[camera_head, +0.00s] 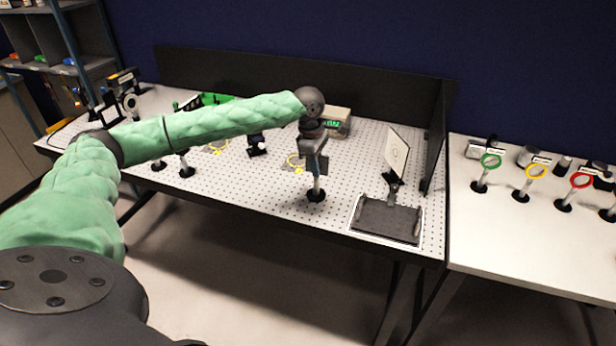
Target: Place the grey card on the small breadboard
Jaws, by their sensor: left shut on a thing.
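My left gripper (313,162) is at the end of the green-sleeved arm, over the perforated table. It is shut on a small dark grey plate, which appears to be the grey card (322,167); the fingers partly hide it. The small breadboard (385,220) is a dark flat plate within a white outline, near the front right corner of the table. My left gripper and the card are left of the breadboard and above the table. My right gripper is not in view.
A white screen (396,152) stands behind the breadboard. A black panel (437,138) borders the table's right side. Several coloured rings on posts stand on the right-hand white table (545,240).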

